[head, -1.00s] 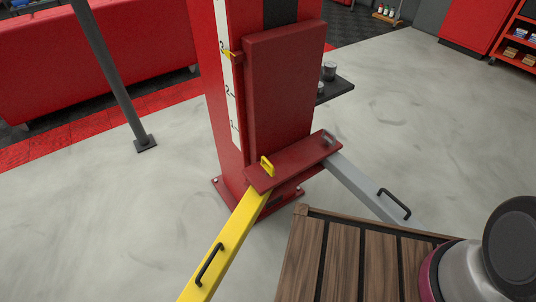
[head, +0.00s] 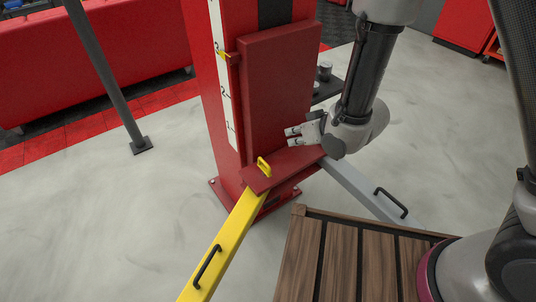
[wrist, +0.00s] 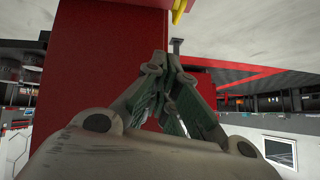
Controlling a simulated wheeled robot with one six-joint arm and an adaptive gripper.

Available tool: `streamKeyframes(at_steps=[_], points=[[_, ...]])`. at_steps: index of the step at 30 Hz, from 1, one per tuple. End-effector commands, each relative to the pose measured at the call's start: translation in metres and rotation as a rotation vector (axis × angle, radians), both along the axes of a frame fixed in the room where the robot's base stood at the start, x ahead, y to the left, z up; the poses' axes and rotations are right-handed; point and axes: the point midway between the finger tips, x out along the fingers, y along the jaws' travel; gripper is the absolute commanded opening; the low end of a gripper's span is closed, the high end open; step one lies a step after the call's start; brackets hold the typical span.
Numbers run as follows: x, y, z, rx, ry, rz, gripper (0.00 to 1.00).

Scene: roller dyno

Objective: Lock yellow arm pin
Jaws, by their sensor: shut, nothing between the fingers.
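The yellow pin (head: 264,167) stands up as a small looped handle at the left end of the red carriage bracket (head: 284,169), above the root of the yellow arm (head: 228,245). Part of the pin's yellow handle (wrist: 180,10) also shows at the top edge of the wrist view. My gripper (head: 292,139) is shut and empty, above the right part of the bracket, pointing left and apart from the pin. In the wrist view my gripper's fingers (wrist: 160,58) meet at their tips. The grey arm's pin is hidden behind my gripper and wrist.
The red post (head: 205,100) with a white scale rises behind the bracket. A grey arm (head: 350,185) with a black handle extends right. A grey pole (head: 105,80) stands left. Floor at left is clear.

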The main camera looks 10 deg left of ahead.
Motion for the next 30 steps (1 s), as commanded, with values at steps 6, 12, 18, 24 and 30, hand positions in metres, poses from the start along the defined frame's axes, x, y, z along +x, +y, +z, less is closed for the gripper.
streamKeyframes(at_steps=[6,12,18,24,30], points=[[-0.013,0.013,-0.013,0.022,0.0,0.031,0.0],[-0.013,0.012,-0.012,0.022,0.0,0.029,0.0],[-0.009,0.018,-0.019,0.021,0.0,0.029,0.0],[0.004,0.04,-0.043,0.02,-0.001,0.028,0.0],[0.02,0.068,-0.072,0.019,0.0,0.028,0.0]])
